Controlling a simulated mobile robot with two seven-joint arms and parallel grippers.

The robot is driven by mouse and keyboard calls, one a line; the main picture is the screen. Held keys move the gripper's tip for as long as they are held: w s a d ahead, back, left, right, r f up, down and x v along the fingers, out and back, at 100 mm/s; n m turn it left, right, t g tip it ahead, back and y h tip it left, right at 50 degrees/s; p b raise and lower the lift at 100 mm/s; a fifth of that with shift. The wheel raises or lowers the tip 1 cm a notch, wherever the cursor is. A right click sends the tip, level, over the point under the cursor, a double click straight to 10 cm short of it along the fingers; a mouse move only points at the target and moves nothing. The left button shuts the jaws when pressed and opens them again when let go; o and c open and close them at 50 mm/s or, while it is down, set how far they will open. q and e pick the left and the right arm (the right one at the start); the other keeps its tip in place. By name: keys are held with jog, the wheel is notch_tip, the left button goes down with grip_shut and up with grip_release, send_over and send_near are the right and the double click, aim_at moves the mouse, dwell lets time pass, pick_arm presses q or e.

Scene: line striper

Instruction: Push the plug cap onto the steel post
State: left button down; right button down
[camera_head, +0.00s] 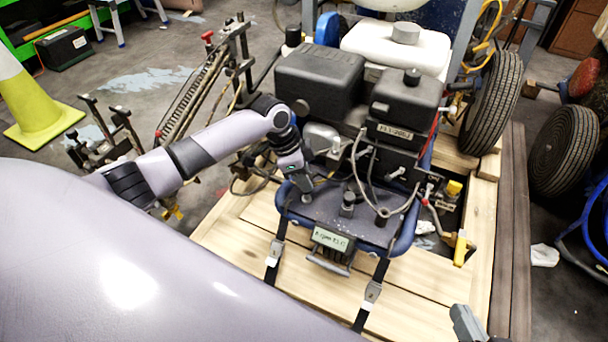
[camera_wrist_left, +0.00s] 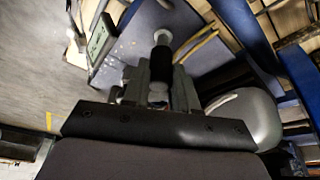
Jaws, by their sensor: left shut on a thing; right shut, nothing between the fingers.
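My left gripper (camera_head: 304,188) points down over the left part of the blue-rimmed tray at the machine's front. It is shut on a small pale grey piece, which I take to be the plug cap (camera_head: 307,199); it shows between the fingers (camera_wrist_left: 158,94) in the left wrist view, mostly hidden. A short upright post (camera_head: 347,203), dark with a grey top, stands on the tray to the right of the gripper. It appears to be the dark cylinder with a pale end (camera_wrist_left: 160,58) in the left wrist view. Cap and post look apart. My right gripper (camera_head: 467,325) is shut and empty at the bottom right.
The tray (camera_head: 290,212) is strapped to a wooden pallet (camera_head: 240,230). A grey cable loop (camera_head: 405,208) hangs over its right side. The engine with black boxes (camera_head: 320,78) rises behind. A labelled block (camera_head: 332,240) sits on the front edge. A yellow-handled valve (camera_head: 461,248) is at right.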

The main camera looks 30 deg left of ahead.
pick_arm(q)
jog(key=shift+f+b, duration=0.55)
jog(key=shift+f, duration=0.8)
pick_arm(e)
jog(key=shift+f, duration=0.5)
pick_arm(q)
jog(key=shift+c, duration=2.4)
grip_release()
jog(key=shift+r+p, duration=0.3)
jog(key=shift+p, duration=0.05)
jog(key=p+v, duration=0.2)
jog(key=p, duration=0.1)
jog(key=shift+s+a+r, duration=0.1)
jog(key=shift+r, duration=0.15)
jog(key=p+v, duration=0.3)
jog(key=p, duration=0.1)
jog(key=shift+a+r, duration=0.15)
jog(key=shift+r, duration=0.25)
pick_arm(e)
jog(key=d+h, duration=0.1)
jog(key=d, duration=0.1)
jog(key=s+d, duration=0.1)
jog(key=s+d+h, duration=0.1)
jog(key=d, duration=0.1)
jog(key=shift+d+r+g+h, duration=0.15)
jog(key=shift+d+g+h, duration=0.15)
jog(key=shift+g, duration=0.1)
